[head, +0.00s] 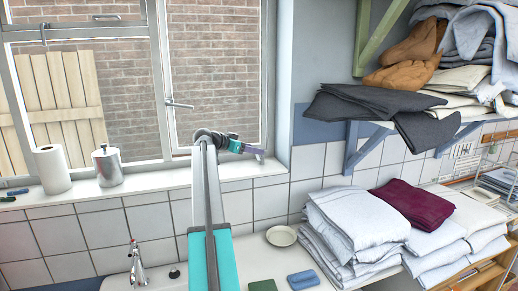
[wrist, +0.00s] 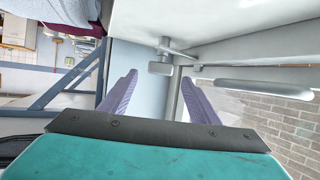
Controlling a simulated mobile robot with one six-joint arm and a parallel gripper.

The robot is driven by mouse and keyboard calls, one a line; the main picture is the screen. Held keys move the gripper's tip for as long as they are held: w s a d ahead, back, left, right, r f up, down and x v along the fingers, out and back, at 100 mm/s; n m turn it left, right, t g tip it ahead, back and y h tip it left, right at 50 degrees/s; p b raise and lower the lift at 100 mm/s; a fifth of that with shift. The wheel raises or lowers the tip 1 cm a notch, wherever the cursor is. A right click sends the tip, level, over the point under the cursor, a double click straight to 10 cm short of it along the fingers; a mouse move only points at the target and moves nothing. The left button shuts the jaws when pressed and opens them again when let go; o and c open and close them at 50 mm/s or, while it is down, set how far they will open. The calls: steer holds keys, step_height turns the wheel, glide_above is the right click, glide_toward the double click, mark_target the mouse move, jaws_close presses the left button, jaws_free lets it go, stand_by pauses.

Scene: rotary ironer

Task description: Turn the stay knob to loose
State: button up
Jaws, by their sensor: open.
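My gripper (head: 254,151) is raised in front of the window's lower right corner, with its purple fingers pointing right in the head view. In the wrist view the gripper (wrist: 159,76) is open, with nothing held between its fingers. A small grey block (wrist: 160,68) on a short bar shows ahead, between the fingertips in the picture. It looks like the stay knob, and it seems beyond the fingers, apart from them. Its setting cannot be read. I cannot make out this knob in the head view.
A window handle (head: 180,104) sits on the frame. The sill (head: 130,188) holds a paper roll (head: 52,169) and a metal canister (head: 107,165). Right of my arm are folded white linens (head: 355,225) and a loaded shelf (head: 375,105). A blue bracket (wrist: 65,82) shows at left in the wrist view.

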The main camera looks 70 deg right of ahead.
steer(key=shift+p+x, duration=0.75)
steer(key=shift+x, duration=1.7)
